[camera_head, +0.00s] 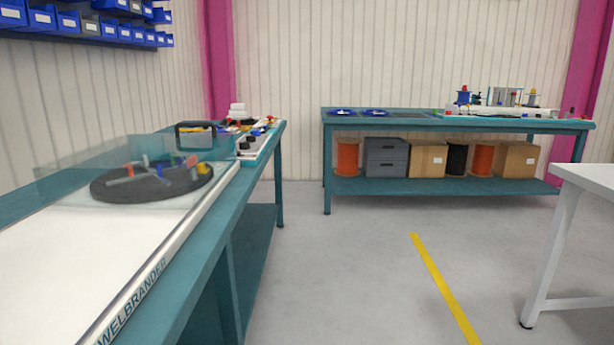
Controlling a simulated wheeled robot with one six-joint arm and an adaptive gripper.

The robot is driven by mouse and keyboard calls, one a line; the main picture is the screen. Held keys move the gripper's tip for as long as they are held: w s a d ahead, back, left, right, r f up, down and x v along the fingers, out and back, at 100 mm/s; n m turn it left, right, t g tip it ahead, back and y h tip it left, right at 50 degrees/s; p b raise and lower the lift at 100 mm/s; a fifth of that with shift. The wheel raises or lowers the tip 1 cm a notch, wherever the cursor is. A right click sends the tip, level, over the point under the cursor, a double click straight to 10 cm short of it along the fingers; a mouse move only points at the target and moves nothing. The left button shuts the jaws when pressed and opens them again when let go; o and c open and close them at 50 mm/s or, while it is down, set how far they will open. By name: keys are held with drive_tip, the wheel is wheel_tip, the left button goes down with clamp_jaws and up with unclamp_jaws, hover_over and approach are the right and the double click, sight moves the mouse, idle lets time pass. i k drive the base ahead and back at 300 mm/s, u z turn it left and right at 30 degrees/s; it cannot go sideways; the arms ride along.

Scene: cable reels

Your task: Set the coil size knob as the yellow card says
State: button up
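My gripper is not in this view. I cannot make out a coil size knob or a readable yellow card. On the left bench stands a white machine (60,250) with lettering ending in "WELBRANDER" on its front edge.
The left teal bench (215,235) runs away from me. A second teal bench (345,122) at the back holds blue dishes and small devices, with reels and boxes below. A white table (590,178) stands at right. The grey floor between, with a yellow line (440,280), is clear.

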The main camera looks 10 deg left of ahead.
sight(244, 145)
drive_tip(key=u, duration=0.25)
drive_tip(key=i, duration=1.8)
drive_tip(key=u, duration=0.5)
